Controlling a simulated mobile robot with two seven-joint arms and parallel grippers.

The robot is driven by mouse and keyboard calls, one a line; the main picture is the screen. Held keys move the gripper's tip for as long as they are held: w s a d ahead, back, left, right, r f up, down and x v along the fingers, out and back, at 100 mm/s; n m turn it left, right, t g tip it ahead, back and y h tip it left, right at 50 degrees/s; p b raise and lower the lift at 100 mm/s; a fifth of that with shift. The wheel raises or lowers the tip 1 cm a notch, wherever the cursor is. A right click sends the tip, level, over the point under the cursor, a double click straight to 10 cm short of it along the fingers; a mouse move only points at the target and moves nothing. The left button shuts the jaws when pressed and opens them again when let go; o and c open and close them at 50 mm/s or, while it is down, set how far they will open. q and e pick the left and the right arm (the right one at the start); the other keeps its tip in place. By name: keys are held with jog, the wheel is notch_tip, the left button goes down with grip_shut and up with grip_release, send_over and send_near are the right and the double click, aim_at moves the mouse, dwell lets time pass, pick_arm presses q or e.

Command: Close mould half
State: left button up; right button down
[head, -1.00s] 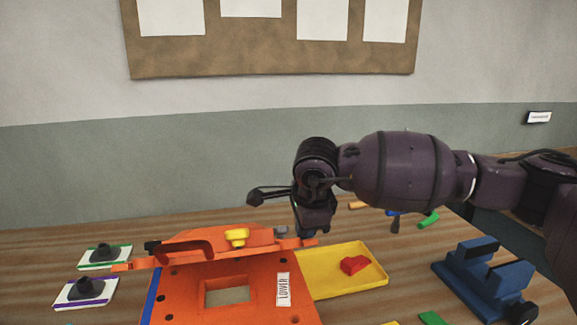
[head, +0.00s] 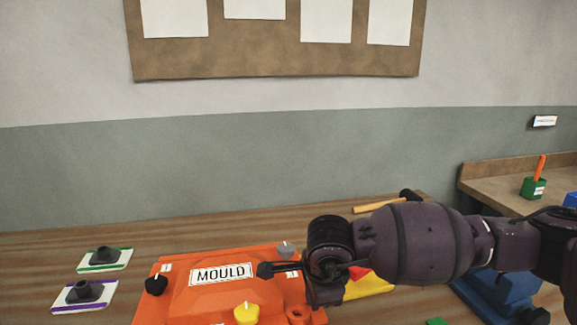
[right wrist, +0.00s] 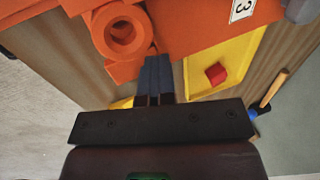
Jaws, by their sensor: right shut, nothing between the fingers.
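The orange mould's upper half (head: 205,296) lies down over the lower half in the head view, its MOULD label (head: 221,274) facing up. I cannot tell whether a thin gap is left between the halves. My right gripper (right wrist: 158,65) is shut and empty at the mould's right edge. In the right wrist view its fingertips are beside an orange ring-shaped lug (right wrist: 122,35), touching or very close to it. My left gripper is not in view.
Black (head: 155,285), yellow (head: 246,314) and grey (head: 286,249) knobs stand on the mould. A yellow tray (right wrist: 205,72) with a red block (right wrist: 216,75) is to its right. A blue vise (head: 500,287) stands further right. Two cards with dark knobs (head: 104,255) lie left.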

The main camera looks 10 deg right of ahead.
jog(key=shift+s+a+f, duration=0.1)
jog(key=shift+s+f, duration=0.05)
jog(key=shift+s, duration=0.15)
